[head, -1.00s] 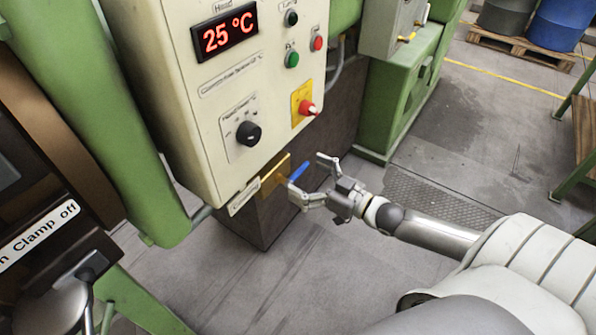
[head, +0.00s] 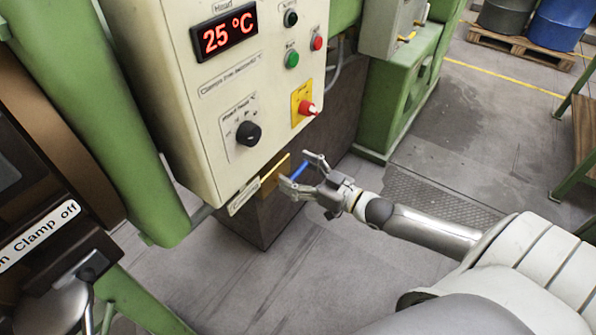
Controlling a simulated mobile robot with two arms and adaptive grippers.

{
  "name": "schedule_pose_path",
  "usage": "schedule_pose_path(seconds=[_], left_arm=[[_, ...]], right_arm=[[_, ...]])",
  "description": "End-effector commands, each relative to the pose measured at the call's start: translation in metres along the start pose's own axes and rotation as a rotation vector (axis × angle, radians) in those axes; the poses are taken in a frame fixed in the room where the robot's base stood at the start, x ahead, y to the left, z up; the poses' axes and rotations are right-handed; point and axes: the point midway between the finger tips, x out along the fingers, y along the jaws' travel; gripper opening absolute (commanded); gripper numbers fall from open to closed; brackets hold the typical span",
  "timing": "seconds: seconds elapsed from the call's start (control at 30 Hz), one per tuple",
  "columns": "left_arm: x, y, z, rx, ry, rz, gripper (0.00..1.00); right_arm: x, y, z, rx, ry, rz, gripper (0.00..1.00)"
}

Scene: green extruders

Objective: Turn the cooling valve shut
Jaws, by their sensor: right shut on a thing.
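The cooling valve's blue lever handle (head: 299,171) sticks out beside a brass-yellow plate (head: 272,177) under the lower right corner of the cream control box. My right gripper (head: 297,171) is at the lever, with one finger above it and one below it. It is shut on the lever, whose middle and outer part show between the fingers. The valve's body behind the lever is hard to make out. My left gripper is not in view.
The cream control box (head: 185,105) stands close above the gripper, with a red knob (head: 306,108), a black dial (head: 248,133) and a 25 °C display (head: 224,32). A dark block (head: 268,215) stands below. Grey floor (head: 330,275) is open in front.

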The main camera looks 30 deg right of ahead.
Motion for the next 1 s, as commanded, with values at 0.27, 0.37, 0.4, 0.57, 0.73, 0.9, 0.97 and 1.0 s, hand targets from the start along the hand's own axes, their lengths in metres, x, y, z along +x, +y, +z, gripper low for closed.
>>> schedule_pose_path(seconds=[0.27, 0.37, 0.4, 0.57, 0.73, 0.9, 0.97, 1.0], left_arm=[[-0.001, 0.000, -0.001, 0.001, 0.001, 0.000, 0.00], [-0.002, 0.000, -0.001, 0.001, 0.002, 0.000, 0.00], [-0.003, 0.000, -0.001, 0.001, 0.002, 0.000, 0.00], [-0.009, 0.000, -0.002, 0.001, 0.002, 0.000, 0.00], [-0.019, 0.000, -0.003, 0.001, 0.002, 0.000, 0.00], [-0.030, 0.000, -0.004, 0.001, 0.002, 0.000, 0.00], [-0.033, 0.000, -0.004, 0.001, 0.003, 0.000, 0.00], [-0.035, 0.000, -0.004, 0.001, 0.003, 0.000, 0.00]], right_arm=[[0.000, 0.000, -0.001, -0.003, 0.002, 0.000, 0.35], [0.000, 0.000, -0.003, -0.015, 0.003, 0.000, 0.35], [0.000, 0.000, -0.003, -0.024, 0.003, 0.000, 0.35], [0.000, 0.000, -0.008, -0.089, 0.004, 0.002, 0.35], [0.001, -0.001, -0.014, -0.208, 0.005, 0.002, 0.35], [0.001, -0.003, -0.021, -0.364, 0.006, 0.003, 0.35], [0.001, -0.004, -0.023, -0.422, 0.006, 0.003, 0.35], [0.001, -0.005, -0.024, -0.461, 0.006, 0.003, 0.35]])
